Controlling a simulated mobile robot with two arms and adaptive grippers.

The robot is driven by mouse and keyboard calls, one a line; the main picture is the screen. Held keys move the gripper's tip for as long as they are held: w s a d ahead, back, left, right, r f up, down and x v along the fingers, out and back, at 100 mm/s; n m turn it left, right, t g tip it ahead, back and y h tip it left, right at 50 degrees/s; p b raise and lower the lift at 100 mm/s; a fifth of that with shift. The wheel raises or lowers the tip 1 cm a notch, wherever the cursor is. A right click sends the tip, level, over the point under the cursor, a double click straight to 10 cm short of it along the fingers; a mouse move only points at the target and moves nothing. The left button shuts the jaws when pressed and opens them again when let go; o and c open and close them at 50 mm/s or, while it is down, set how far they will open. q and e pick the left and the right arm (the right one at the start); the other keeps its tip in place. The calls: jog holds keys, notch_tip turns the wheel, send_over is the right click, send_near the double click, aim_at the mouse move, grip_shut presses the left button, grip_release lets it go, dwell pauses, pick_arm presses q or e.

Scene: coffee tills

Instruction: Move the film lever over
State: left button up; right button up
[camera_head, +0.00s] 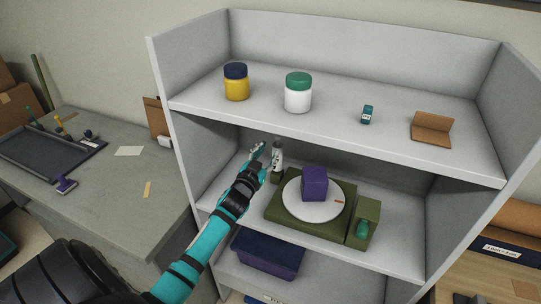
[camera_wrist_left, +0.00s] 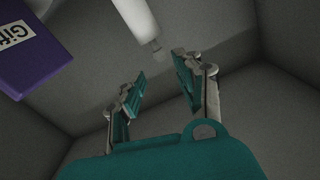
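An olive machine (camera_head: 285,218) stands on the middle shelf, with a white round plate (camera_head: 310,212) on top. A purple box (camera_head: 314,184) sits on the plate; it also shows in the left wrist view (camera_wrist_left: 32,55), with a white label. A whitish upright cylinder (camera_head: 278,152) stands at the machine's back left; a pale cylinder (camera_wrist_left: 137,18) shows in the left wrist view. I cannot tell which part is the film lever. A green knob (camera_head: 362,228) is on the machine's right block. My left gripper (camera_head: 261,150) is open and empty beside the cylinder; its fingers (camera_wrist_left: 159,68) show apart.
The top shelf holds a yellow jar (camera_head: 236,86), a white jar (camera_head: 298,96), a small teal item (camera_head: 367,115) and a brown folded piece (camera_head: 432,129). A dark blue bin (camera_head: 268,252) is below.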

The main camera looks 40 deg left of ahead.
aim_at(276, 140)
pick_arm(q)
jog(key=b+x, duration=0.2)
jog(key=x, duration=0.2)
jog(key=b+x, duration=0.2)
jog(key=x, duration=0.2)
jog(key=shift+f, duration=0.25)
jog(key=shift+s+d+r, duration=0.1)
jog(key=shift+r, duration=0.05)
jog(key=shift+c, duration=1)
jog(key=c, duration=0.5)
jog(key=shift+w+d+f+b, duration=0.15)
jog(key=shift+d, duration=0.55)
jog(key=shift+w+d+f+b, duration=0.1)
jog(key=shift+w+d+b, duration=0.05)
jog(key=shift+d, duration=0.5)
jog(key=shift+w+d+f+b, duration=0.15)
jog(key=shift+d, duration=0.55)
jog(key=shift+d+f, duration=0.1)
jog(key=shift+w+d+f+b, duration=0.1)
jog(key=shift+d+f+b, duration=0.1)
jog(key=shift+d+b, duration=0.15)
jog(key=shift+w+d+f+b, duration=0.1)
jog(key=shift+d+f+b, duration=0.1)
jog(key=shift+d, duration=0.3)
